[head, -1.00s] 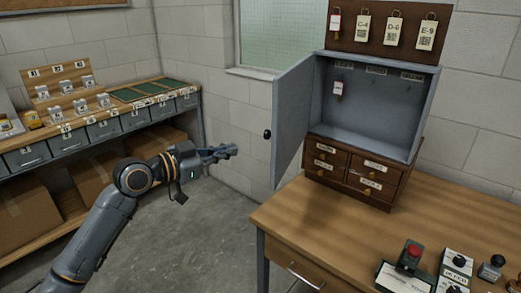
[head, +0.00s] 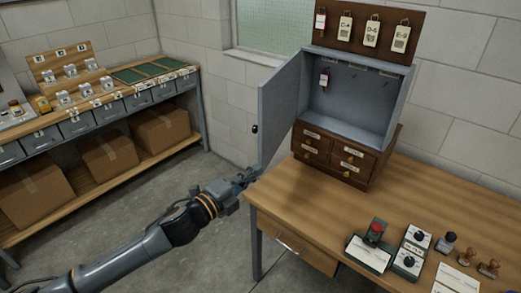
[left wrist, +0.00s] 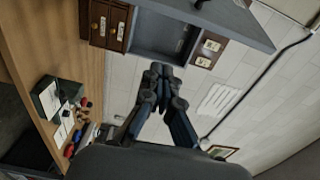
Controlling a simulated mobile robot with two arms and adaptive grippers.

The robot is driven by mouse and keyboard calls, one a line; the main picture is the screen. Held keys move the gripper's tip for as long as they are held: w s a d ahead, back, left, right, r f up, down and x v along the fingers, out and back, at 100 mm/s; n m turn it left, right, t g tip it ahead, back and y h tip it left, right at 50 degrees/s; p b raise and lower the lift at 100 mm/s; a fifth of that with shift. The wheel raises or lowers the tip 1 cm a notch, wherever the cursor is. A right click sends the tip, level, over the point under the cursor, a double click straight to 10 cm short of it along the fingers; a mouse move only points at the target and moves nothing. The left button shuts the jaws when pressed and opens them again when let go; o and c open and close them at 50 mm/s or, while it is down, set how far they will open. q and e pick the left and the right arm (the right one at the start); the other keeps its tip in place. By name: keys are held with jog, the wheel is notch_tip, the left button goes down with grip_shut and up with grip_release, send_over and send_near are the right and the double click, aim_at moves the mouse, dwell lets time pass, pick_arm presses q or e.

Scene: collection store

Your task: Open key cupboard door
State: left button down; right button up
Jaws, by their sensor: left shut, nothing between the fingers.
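The grey key cupboard (head: 350,108) stands on a small drawer unit on the wooden table. Its door (head: 282,105) stands wide open to the left, with a black knob (head: 254,128) near its free edge. My left gripper (head: 248,176) is shut and empty, just below the door's lower free corner. Whether it touches the door I cannot tell. In the left wrist view, the closed fingers (left wrist: 160,70) point toward the open cupboard (left wrist: 160,38), with the door (left wrist: 225,18) across the top. My right gripper is not in view.
The brown drawer unit (head: 334,153) is under the cupboard. A key board (head: 368,31) with several tags is above. A red-button device (head: 376,231) and stamps stand at the table's front right. A shelf (head: 180,158) with boxes is at left; floor lies between.

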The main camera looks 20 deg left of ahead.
aim_at(262, 153)
pick_arm(q)
jog(key=w+p, duration=0.4)
jog(key=w, duration=0.4)
jog(key=shift+w+r, duration=0.1)
jog(key=shift+w, duration=0.3)
jog(key=shift+a, duration=0.4)
jog(key=shift+d, duration=0.1)
